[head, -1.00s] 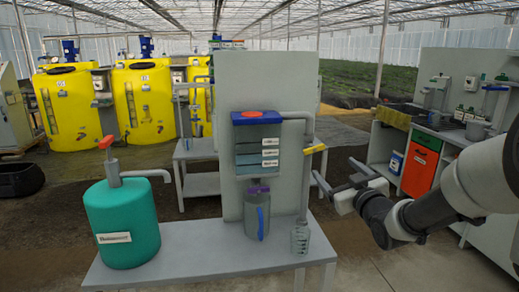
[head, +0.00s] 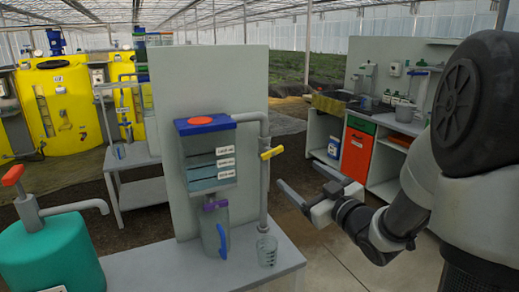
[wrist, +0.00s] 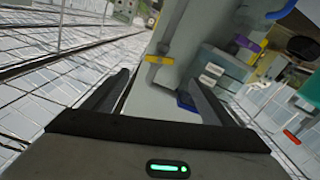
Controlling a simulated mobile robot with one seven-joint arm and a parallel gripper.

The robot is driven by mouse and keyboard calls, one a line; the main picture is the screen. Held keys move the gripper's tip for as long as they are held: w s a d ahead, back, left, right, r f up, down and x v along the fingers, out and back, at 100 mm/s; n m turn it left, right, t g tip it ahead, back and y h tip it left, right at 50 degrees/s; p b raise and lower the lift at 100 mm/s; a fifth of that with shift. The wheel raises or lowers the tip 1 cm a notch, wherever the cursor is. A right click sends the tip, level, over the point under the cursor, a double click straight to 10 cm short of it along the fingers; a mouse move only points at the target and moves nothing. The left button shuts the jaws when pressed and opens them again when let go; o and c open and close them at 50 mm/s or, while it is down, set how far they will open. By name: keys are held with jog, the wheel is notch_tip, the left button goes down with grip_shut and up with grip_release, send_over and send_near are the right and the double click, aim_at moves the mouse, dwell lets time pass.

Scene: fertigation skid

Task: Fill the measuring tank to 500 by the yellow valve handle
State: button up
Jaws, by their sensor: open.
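The measuring tank (head: 209,158) is a clear box with a blue lid and white level labels, fixed to a grey panel. Liquid seems to show in its lower part; I cannot read the labels. The yellow valve handle (head: 271,153) sits on the grey pipe to the right of the tank. It also shows in the wrist view (wrist: 158,59), ahead of the fingers. My gripper (head: 294,196) is open and empty, apart from the handle, to its right and lower in the head view. It also shows in the wrist view (wrist: 158,92).
A purple valve (head: 214,204) and a clear jug with a blue handle (head: 215,232) are below the tank. A small beaker (head: 267,250) stands under the pipe. A green canister (head: 48,255) with a red-topped pump is at left. The floor right of the bench is clear.

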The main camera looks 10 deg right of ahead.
aim_at(273, 154)
jog(key=x, duration=1.7)
jog(key=shift+b, duration=0.4)
jog(key=c, duration=1.1)
jog(key=shift+o, duration=0.2)
jog(key=m, duration=0.3)
jog(key=shift+p, duration=0.4)
jog(key=o, duration=1.1)
jog(key=shift+c, duration=0.2)
